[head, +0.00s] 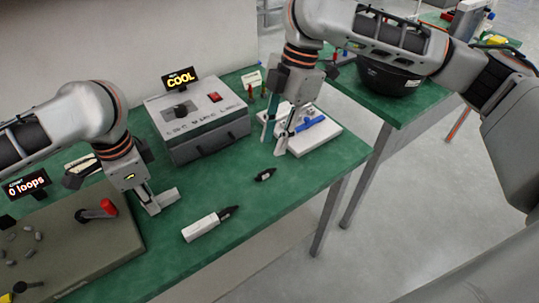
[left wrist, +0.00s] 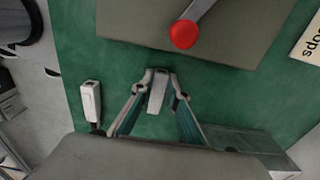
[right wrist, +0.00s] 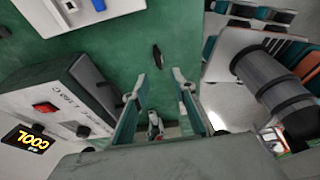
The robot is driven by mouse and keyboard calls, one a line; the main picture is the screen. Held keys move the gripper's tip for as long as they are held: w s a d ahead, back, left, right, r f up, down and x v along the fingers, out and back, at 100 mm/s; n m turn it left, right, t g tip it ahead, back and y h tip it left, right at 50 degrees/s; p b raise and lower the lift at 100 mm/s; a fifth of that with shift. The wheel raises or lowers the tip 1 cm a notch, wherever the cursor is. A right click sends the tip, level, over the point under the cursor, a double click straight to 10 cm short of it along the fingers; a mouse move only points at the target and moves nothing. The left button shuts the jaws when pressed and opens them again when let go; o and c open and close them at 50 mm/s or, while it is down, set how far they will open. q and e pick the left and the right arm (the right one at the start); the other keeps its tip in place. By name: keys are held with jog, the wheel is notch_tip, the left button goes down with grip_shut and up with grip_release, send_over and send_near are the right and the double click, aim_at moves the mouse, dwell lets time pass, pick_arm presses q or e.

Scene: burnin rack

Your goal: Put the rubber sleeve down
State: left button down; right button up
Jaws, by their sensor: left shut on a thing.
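A light grey piece, apparently the rubber sleeve (head: 166,196), is between the fingers of my left gripper (head: 150,207). In the left wrist view the sleeve (left wrist: 157,92) sits between both fingertips of the shut left gripper (left wrist: 158,82). It is low over the green mat; I cannot tell whether it touches it. My right gripper (head: 274,147) is low beside the white tray (head: 330,136). In the right wrist view its fingers (right wrist: 156,88) are apart with only mat showing between the tips.
A white tool with a black tip (head: 203,228) and a small black piece (head: 265,174) lie on the green bench. A grey box with a red switch (head: 208,130) stands behind. A board with a red-ended lever (head: 95,250) is at left. The bench's right front is clear.

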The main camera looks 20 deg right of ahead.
jog(key=shift+v, duration=1.65)
pick_arm(q)
jog(key=c, duration=1.9)
grip_release()
jog(key=shift+r, duration=0.15)
